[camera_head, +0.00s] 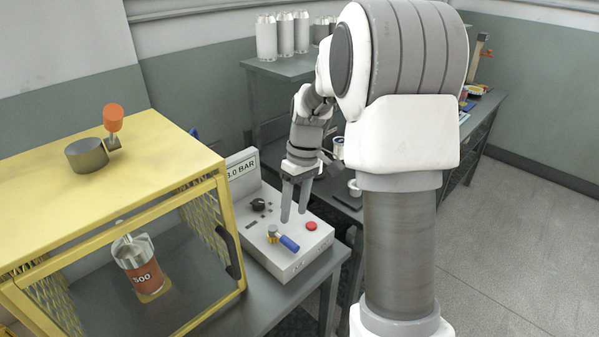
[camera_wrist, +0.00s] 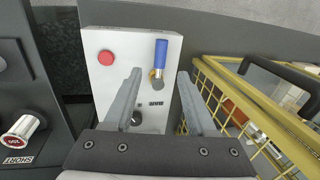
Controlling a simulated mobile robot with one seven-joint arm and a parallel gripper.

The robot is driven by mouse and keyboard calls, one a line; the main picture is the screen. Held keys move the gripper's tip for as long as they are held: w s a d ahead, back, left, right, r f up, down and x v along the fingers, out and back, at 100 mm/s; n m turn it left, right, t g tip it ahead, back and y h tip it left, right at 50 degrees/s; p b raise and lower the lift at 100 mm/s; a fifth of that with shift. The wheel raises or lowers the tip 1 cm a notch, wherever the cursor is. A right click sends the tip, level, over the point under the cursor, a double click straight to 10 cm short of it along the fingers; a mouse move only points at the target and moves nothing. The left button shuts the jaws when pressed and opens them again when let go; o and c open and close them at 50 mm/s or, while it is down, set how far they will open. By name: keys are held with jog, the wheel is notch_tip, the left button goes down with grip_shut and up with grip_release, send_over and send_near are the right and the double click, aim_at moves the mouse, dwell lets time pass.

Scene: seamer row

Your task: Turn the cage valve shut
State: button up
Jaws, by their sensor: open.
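A yellow cage (camera_head: 130,160) stands at left with a mesh door and black handle. On its top, an orange-handled lever (camera_head: 113,117) stands upright beside a grey cylinder (camera_head: 87,154). A grey-white control box (camera_head: 290,258) beside the cage carries a valve with a blue lever (camera_head: 289,243) and brass body (camera_head: 272,234). The blue lever (camera_wrist: 161,52) also shows in the wrist view. Which valve is the cage valve, I cannot tell. My gripper (camera_head: 293,216) is open and empty above the box; in the wrist view its fingertips (camera_wrist: 159,76) frame the brass body.
The box also has a red button (camera_head: 311,225), a black knob (camera_head: 260,205) and a pressure sign (camera_head: 241,168). A can (camera_head: 139,263) stands inside the cage. Steel cans (camera_head: 284,36) stand on a back shelf.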

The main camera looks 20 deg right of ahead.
notch_tip(320, 180, up, 9)
jog(key=d+p, duration=0.1)
jog(key=shift+w+d, duration=0.35)
jog(key=shift+r, duration=0.1)
jog(key=s+a+r+m+t+h+p, duration=0.1)
jog(key=s+a+r+m+t+h, duration=0.15)
jog(key=s+a+r, duration=0.5)
jog(key=s+a+m+t+p, duration=0.1)
jog(key=s+t, duration=0.3)
jog(key=s, duration=1)
jog(key=shift+s+a+r+m, duration=0.15)
jog(key=shift+a+r+m, duration=0.1)
jog(key=shift+m, duration=0.3)
